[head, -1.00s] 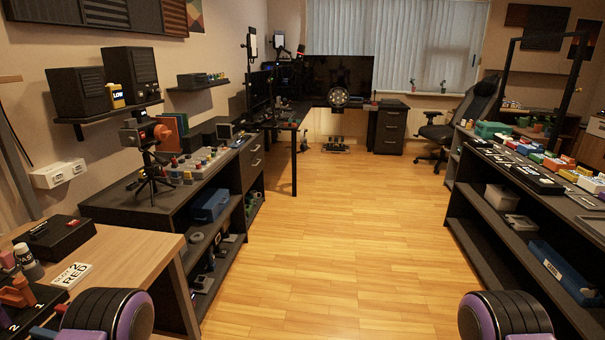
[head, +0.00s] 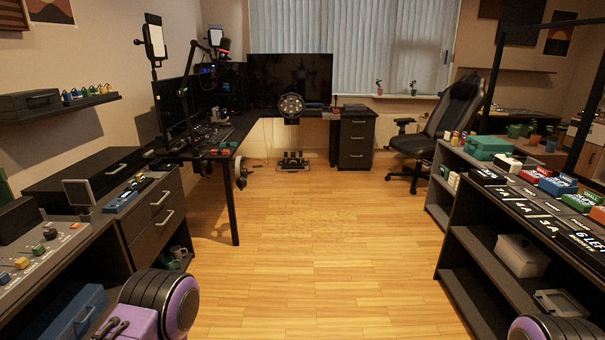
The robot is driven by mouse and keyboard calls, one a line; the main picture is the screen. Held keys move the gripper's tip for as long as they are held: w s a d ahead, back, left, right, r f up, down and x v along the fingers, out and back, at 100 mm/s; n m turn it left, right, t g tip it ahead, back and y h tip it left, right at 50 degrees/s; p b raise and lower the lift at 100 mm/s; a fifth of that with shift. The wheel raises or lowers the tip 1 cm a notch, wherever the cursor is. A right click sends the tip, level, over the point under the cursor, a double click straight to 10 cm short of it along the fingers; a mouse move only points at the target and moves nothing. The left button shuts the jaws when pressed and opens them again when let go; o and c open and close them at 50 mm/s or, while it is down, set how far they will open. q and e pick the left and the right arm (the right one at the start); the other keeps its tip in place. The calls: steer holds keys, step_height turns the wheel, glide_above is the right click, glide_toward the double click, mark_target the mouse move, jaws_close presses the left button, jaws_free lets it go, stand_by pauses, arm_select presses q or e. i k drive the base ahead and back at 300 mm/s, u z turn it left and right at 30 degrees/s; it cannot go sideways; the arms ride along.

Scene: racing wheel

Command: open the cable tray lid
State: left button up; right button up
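I cannot make out a cable tray or its lid for certain in the head view. A dark L-shaped desk (head: 267,116) stands at the far end of the room, with a racing wheel (head: 291,106) at its front edge. The space under the desk is small and dim, so a tray there is not clear. Only purple and black links of my arms show at the bottom edge. Neither of my grippers is in view.
The wooden floor (head: 320,235) ahead is clear up to a pedal set (head: 292,162). A dark drawer cabinet (head: 160,215) lines the left. A dark shelf unit (head: 468,240) lines the right. An office chair (head: 440,130) stands right of the drawer unit (head: 356,138).

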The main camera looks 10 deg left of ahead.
mark_target(105, 166)
steer(key=u, duration=0.45)
steer(key=i, duration=2.35)
steer(key=u, duration=0.85)
